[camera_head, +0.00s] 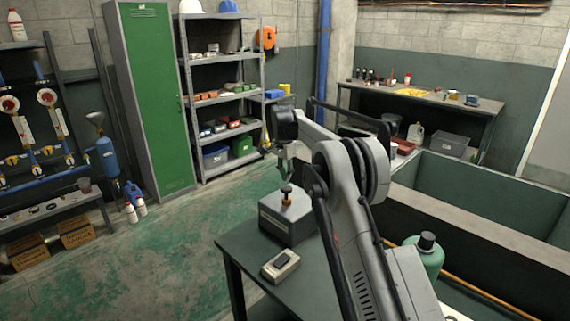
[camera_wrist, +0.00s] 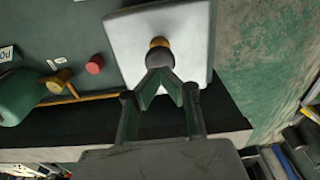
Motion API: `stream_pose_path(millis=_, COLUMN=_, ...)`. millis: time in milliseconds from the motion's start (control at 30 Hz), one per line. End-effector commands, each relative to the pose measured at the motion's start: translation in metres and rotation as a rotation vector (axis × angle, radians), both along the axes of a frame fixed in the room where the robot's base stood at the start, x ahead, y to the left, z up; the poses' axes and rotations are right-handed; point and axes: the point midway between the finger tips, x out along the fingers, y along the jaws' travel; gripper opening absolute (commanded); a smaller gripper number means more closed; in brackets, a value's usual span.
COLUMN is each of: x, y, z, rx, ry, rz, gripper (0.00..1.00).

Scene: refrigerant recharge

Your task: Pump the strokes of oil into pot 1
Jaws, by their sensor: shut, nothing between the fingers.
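A grey metal box (camera_head: 287,222) with a plunger on top stands on the dark table. Its dark knob (camera_head: 286,190) sits on an orange-brown collar. My gripper (camera_head: 282,168) is above the knob in the head view. In the wrist view, my shut, empty fingers point at the dark round knob (camera_wrist: 160,53), with the fingertips at or just over its near edge. I cannot tell whether they touch it. The box top (camera_wrist: 130,30) looks pale there. No pot can be made out for sure; a cut-off label (camera_wrist: 7,53) reads "PO".
A small beige device (camera_head: 280,265) lies in front of the box. A green cylinder (camera_head: 427,252) stands right of my arm. The wrist view shows a red knob (camera_wrist: 95,65) and a brass fitting (camera_wrist: 58,80) beside the box. Open floor (camera_head: 130,270) lies to the left.

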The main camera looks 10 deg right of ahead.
Motion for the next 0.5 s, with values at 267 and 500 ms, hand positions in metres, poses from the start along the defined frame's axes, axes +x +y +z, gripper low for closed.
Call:
stream_pose_path(millis=267, x=0.001, y=-0.001, z=-0.028, rx=0.0, ry=0.0, rz=0.0, gripper=0.0)
stream_pose_path(millis=500, x=0.001, y=-0.002, z=-0.033, rx=0.0, ry=0.0, rz=0.0, gripper=0.0)
